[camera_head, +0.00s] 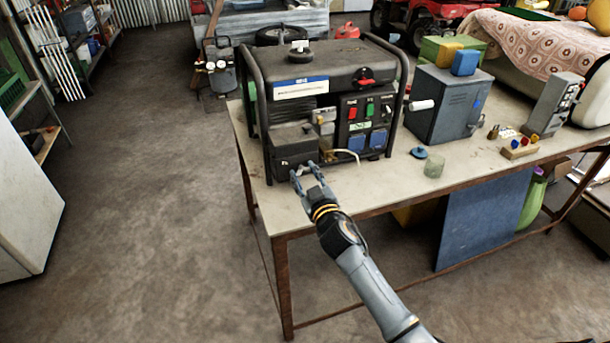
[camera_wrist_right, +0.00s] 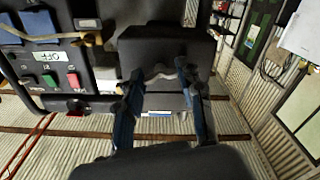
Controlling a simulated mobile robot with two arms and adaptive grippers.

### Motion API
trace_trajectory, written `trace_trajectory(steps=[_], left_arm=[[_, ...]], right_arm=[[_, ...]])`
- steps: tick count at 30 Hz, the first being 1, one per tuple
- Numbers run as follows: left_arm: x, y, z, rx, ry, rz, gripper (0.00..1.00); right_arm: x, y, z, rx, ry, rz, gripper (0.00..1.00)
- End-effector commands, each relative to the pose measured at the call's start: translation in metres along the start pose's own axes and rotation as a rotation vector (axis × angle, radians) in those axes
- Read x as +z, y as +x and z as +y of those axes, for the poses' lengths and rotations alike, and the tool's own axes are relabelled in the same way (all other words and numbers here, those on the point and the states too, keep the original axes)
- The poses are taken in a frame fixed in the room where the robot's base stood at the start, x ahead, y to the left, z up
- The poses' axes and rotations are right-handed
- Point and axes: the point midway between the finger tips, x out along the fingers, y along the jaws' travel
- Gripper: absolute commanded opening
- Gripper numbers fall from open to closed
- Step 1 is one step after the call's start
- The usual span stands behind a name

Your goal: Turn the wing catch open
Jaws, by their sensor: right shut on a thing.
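The generator (camera_head: 320,68) stands on the workbench, a black machine in a tubular frame. A black box-shaped cover (camera_head: 291,138) is at its lower left front, and it also shows in the wrist view (camera_wrist_right: 165,46). The small grey wing catch (camera_wrist_right: 158,77) is on the lower edge of that cover in the wrist view. My right gripper (camera_head: 306,173) reaches the cover from the front. Its two fingers (camera_wrist_right: 163,92) are on either side of the wing catch, shut on it. The fingers partly hide the catch in the head view. My left gripper is not in view.
The generator's panel with switches and blue sockets (camera_head: 366,123) is right of the cover, with a pale cable (camera_head: 346,153) close by. A blue-grey metal box (camera_head: 447,103), a greenish cylinder (camera_head: 434,165) and a blue disc (camera_head: 419,152) are further right on the workbench (camera_head: 385,185). The floor at left is clear.

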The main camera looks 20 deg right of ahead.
Motion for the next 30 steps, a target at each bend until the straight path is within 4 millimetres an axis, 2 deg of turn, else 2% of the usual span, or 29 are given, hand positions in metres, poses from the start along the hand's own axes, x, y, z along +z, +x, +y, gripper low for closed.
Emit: trace_trajectory(steps=[30], left_arm=[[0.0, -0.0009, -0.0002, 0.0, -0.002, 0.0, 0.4]], right_arm=[[-0.0005, 0.0001, 0.0, 0.0, -0.955, 0.001, 0.06]])
